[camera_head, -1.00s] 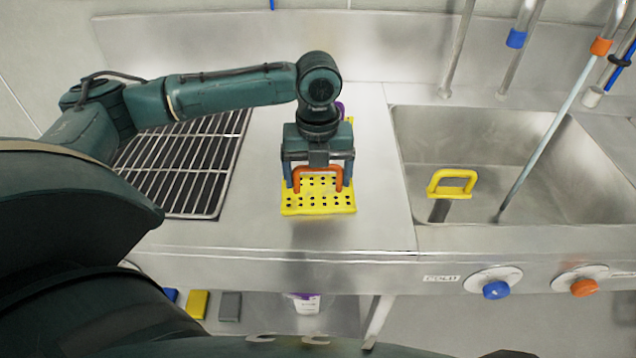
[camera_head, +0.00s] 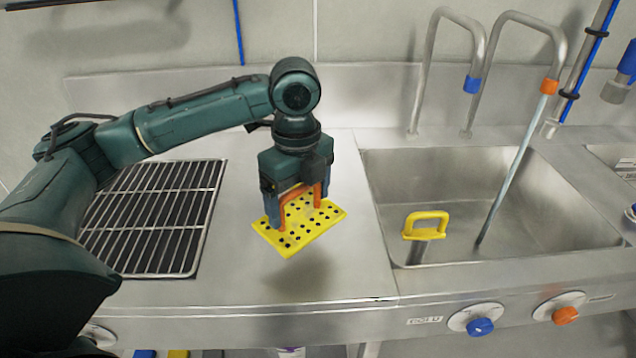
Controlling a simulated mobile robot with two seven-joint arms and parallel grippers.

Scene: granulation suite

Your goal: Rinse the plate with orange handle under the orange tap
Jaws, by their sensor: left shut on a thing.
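The plate with the orange handle is a yellow plate (camera_head: 300,229) with rows of dark holes. Its orange handle (camera_head: 284,213) stands up between the fingers of my left gripper (camera_head: 299,205). My left gripper is shut on this handle and holds the plate above the steel counter, with a shadow below it. The orange tap (camera_head: 549,86) is a bent steel pipe with an orange collar at the right. A pale stream of water (camera_head: 513,175) runs from it into the sink (camera_head: 560,238). My right gripper is not in view.
A yellow-handled item (camera_head: 427,216) stands in the sink's left part. A blue-collared tap (camera_head: 472,84) is left of the orange one. A blue knob (camera_head: 480,326) and an orange knob (camera_head: 565,315) are on the front. A wire rack (camera_head: 155,215) lies on the left. Bare counter (camera_head: 350,260) separates plate and sink.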

